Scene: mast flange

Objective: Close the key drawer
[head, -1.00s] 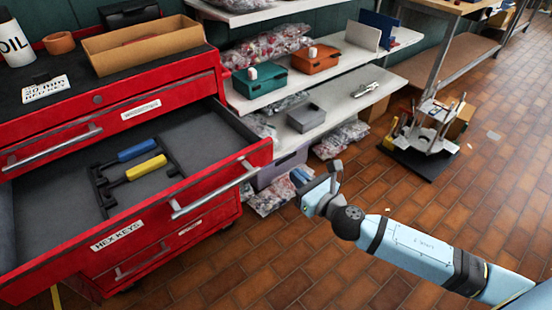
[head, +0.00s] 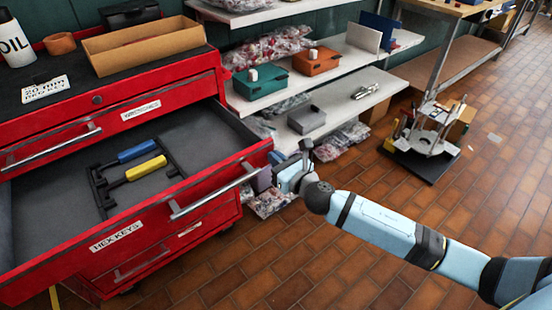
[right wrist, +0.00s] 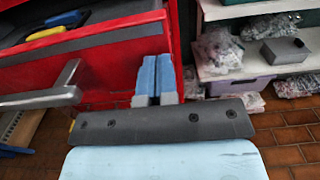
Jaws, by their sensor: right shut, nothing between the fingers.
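The key drawer (head: 120,236), labelled HEX KEYS, is pulled well out of the red tool cabinet (head: 168,99). Its silver bar handle (head: 214,190) runs along the red front. Inside lie hex keys with a blue handle (head: 136,151) and a yellow handle (head: 146,168). My right gripper (head: 281,173) is just right of the drawer's right front corner. In the right wrist view its blue fingertips (right wrist: 157,75) are together and empty, overlapping the red drawer front; I cannot tell whether they touch it. The handle (right wrist: 48,89) shows to their left. My left gripper is not in view.
White shelves (head: 335,118) with a teal box (head: 260,80), an orange box (head: 316,61) and a grey box (head: 306,119) stand beyond the drawer. A shut drawer is below the open one. The brick floor (head: 330,265) in front is clear.

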